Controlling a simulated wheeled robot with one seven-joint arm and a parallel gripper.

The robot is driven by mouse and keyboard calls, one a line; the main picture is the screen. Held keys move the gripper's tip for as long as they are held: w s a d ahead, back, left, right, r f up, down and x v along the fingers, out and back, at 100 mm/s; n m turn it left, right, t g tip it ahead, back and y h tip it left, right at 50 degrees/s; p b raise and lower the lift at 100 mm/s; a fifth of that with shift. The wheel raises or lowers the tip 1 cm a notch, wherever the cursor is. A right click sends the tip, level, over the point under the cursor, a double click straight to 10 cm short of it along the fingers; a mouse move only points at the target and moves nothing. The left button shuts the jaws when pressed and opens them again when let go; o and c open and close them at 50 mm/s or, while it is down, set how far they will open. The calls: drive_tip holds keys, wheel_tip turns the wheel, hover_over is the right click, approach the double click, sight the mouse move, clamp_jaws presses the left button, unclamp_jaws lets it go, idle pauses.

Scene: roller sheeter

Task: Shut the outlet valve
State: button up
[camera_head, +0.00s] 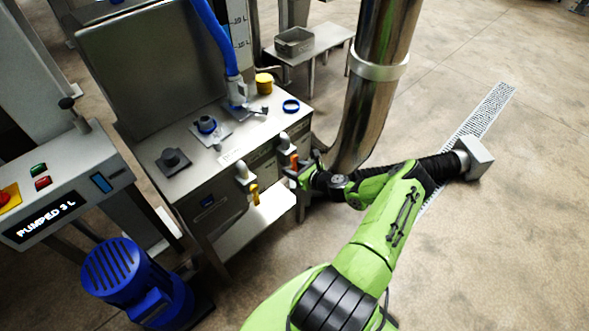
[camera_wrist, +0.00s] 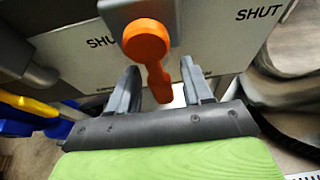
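Two valves with levers sit on the front of the steel cabinet (camera_head: 265,160). One has an orange lever (camera_head: 294,162), the other a yellow lever (camera_head: 254,194). No readable label tells me which is the outlet valve. My gripper (camera_head: 304,174) is at the orange-lever valve. In the wrist view the orange lever (camera_wrist: 150,58) hangs down between the two fingers of my gripper (camera_wrist: 159,68). The fingers stand apart, with gaps on both sides of the lever. The word SHUT is printed on the panel to the lever's left and right. The yellow lever (camera_wrist: 28,104) shows at the left.
A control box (camera_head: 65,190) reads "PUMPED 3 L" at the left, above a blue motor (camera_head: 125,275). A large steel pipe (camera_head: 375,85) stands just behind my gripper. Floor at right is mostly clear.

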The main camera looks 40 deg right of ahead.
clamp_jaws()
